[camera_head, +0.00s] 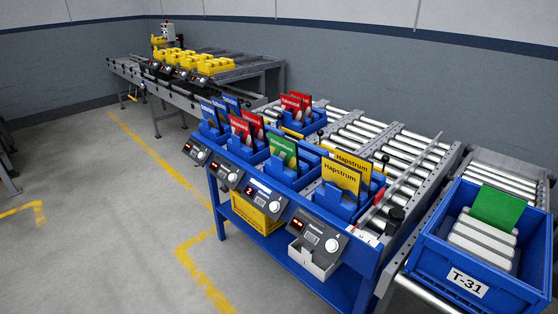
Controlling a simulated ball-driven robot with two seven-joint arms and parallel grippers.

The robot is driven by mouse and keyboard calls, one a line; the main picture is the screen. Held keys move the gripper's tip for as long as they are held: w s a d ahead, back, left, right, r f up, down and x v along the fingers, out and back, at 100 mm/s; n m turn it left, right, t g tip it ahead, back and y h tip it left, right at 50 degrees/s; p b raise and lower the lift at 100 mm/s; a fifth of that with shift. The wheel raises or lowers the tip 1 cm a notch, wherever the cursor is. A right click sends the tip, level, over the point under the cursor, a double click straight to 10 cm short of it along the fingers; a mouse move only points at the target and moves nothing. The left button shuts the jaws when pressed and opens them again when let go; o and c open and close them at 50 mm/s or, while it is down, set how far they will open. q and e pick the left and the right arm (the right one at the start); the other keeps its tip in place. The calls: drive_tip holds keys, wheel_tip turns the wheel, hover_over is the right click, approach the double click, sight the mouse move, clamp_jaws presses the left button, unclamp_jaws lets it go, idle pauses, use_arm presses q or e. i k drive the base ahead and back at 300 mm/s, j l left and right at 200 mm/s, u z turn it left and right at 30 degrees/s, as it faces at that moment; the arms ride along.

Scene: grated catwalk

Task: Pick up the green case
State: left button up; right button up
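Two green things show in the head view. A green case (283,149) with pale lettering stands upright in a blue holder (288,177) on the blue workstation, between red cases and yellow ones. A plain green flat piece (497,207) sits in the blue crate labelled T-31 (468,284) at the right, tilted against several pale grey flat items (480,240). I cannot tell whether this second piece is a case. Neither of my grippers is in view.
Red cases (241,128) and yellow Hapstrum cases (341,175) stand in neighbouring blue holders. Control boxes with knobs (318,238) line the workstation's front edge. A roller conveyor (385,150) runs behind. Yellow bins (195,62) stand further back. The floor (120,220) at left is mostly clear.

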sight(284, 148)
drive_tip(key=z, duration=1.4)
drive_tip(key=i+j+u, duration=0.15)
drive_tip(key=i+j, duration=0.1)
drive_tip(key=i, duration=0.05)
